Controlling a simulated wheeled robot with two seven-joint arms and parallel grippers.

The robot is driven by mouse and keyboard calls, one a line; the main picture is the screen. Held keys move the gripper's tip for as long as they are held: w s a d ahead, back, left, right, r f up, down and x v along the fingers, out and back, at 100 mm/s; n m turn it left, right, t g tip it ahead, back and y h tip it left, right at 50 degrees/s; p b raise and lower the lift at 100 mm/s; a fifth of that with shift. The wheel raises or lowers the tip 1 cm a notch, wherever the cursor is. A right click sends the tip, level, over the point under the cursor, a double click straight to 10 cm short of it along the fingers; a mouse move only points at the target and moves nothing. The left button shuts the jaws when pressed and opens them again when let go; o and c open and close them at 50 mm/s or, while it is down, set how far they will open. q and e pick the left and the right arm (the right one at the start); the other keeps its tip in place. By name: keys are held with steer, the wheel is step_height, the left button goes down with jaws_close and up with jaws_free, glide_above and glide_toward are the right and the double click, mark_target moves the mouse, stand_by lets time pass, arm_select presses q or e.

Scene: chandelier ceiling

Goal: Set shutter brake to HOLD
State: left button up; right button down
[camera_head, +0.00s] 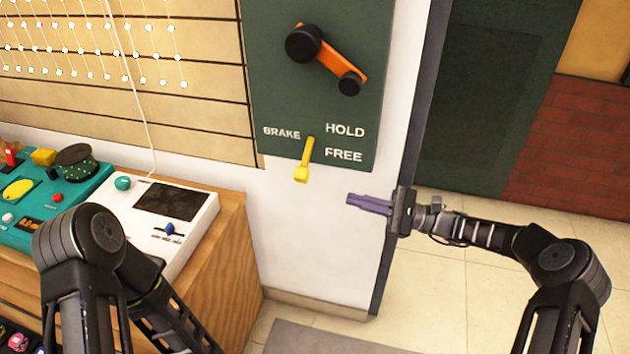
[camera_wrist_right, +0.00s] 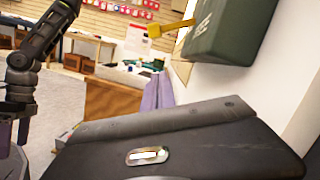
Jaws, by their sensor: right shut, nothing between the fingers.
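The yellow brake lever (camera_head: 305,161) sits at the bottom edge of a dark green wall panel (camera_head: 270,80) in the head view. It hangs downward, tilted slightly left at its tip, beside the words BRAKE, HOLD above and FREE below. My right gripper (camera_head: 352,199) is shut and empty, with its purple fingers pointing left, below and to the right of the lever and apart from it. In the right wrist view the lever (camera_wrist_right: 172,28) sticks out left from the panel (camera_wrist_right: 232,32), above the purple fingers (camera_wrist_right: 157,93).
An orange crank (camera_head: 328,58) with black knobs is on the panel above the lever. A wooden counter (camera_head: 228,265) at left carries a white console (camera_head: 190,212) and a teal console (camera_head: 85,195). A dark door frame edge (camera_head: 412,130) stands right of the panel.

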mark_target(306, 160)
steer(key=shift+f, duration=0.15)
steer(key=a+r, duration=0.5)
steer(key=a, duration=0.5)
steer(key=shift+r+p, duration=0.35)
steer(key=shift+p, duration=0.1)
steer(key=shift+a, duration=0.1)
